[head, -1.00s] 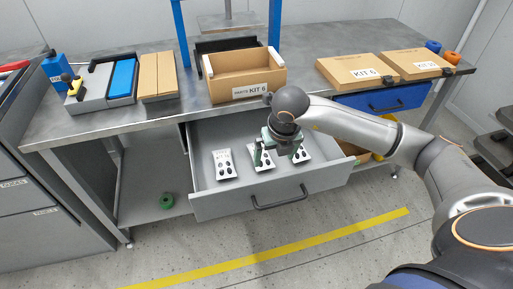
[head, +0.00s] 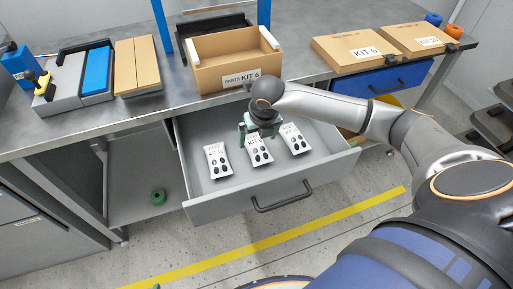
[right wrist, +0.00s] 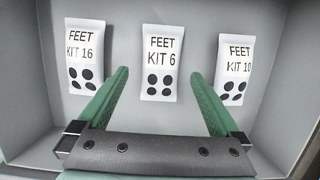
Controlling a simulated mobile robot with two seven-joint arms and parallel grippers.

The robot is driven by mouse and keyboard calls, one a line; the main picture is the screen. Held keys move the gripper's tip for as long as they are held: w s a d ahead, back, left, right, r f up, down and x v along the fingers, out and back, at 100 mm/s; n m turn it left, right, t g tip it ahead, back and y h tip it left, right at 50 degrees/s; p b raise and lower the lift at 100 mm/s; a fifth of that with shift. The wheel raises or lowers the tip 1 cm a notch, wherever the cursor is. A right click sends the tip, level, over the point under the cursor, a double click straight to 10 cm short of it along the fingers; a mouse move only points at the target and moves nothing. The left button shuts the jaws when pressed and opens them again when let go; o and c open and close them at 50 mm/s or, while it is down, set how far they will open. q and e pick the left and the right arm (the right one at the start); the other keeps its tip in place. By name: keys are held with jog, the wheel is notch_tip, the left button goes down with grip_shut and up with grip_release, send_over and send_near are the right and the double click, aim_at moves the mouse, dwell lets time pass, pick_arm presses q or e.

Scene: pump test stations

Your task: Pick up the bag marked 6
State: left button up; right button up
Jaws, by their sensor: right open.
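The bag marked KIT 6 (right wrist: 159,66) is a white packet with black dots, lying in the open grey drawer. In the head view it is the middle bag (head: 259,152), partly hidden behind my gripper. My right gripper (head: 258,128) is over the drawer, its green fingers open. In the right wrist view its fingers (right wrist: 160,85) are spread wide, with the KIT 6 bag beyond and between them, and nothing is held. The KIT 16 bag (right wrist: 85,57) lies to its left and the KIT 10 bag (right wrist: 235,68) to its right. My left gripper is not in view.
The drawer (head: 199,196) is pulled out below the bench. On the bench stand an open box labelled KIT 6 (head: 215,80), flat cartons (head: 357,48) at the right and blue and grey items (head: 97,70) at the left. Free drawer floor surrounds the bags.

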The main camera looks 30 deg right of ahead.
aim_at(257, 145)
jog(key=x, duration=0.5)
jog(key=shift+s+d+f+b, duration=0.1)
jog(key=shift+f+b, duration=0.2)
jog(key=shift+b, duration=0.1)
jog(key=shift+r, duration=0.1)
jog(key=c, duration=1.5)
